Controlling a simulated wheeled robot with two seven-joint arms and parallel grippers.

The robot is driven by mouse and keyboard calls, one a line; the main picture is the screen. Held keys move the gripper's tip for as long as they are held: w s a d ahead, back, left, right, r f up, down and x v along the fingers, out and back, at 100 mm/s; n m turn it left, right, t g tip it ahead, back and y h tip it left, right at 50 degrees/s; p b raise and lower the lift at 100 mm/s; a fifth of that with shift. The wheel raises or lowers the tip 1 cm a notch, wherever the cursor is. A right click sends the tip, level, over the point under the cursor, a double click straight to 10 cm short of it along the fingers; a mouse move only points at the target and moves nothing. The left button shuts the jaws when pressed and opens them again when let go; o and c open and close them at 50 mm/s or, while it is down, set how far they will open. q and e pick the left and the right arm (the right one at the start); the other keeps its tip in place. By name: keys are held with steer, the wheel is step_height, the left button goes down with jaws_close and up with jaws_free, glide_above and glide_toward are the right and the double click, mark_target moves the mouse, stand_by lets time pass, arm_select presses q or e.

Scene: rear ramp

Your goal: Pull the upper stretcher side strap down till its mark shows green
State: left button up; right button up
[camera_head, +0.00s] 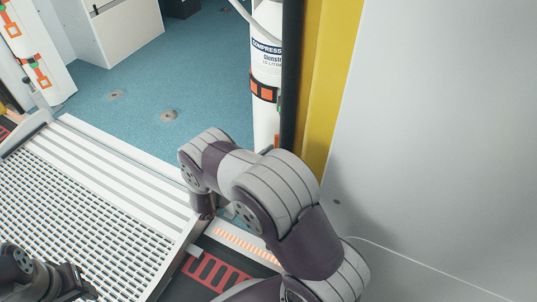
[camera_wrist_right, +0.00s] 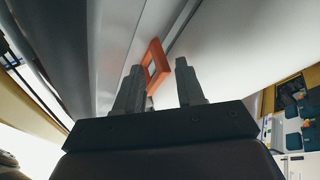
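An orange rectangular loop (camera_wrist_right: 156,66) with a pale middle shows in the right wrist view, beside a pale panel edge. My right gripper (camera_wrist_right: 160,78) is open, with the loop between its fingers, nearer the left one. I cannot tell whether they touch. No strap or green mark can be made out there. In the head view my right arm covers the middle, and its gripper cannot be made out. Straps with orange squares (camera_head: 38,74) hang on a white upright at the far left. My left gripper (camera_head: 72,284) is at the lower left, its opening unclear.
A white gas cylinder (camera_head: 266,60) with an orange-and-black band stands behind a black and yellow post (camera_head: 322,70). A metal ramp (camera_head: 75,215) fills the lower left. A grey wall (camera_head: 440,120) closes the right side.

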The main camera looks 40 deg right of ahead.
steer(key=p+v, duration=0.3)
steer(key=v, duration=0.9)
steer(key=shift+a, duration=0.35)
steer(key=shift+w, duration=0.1)
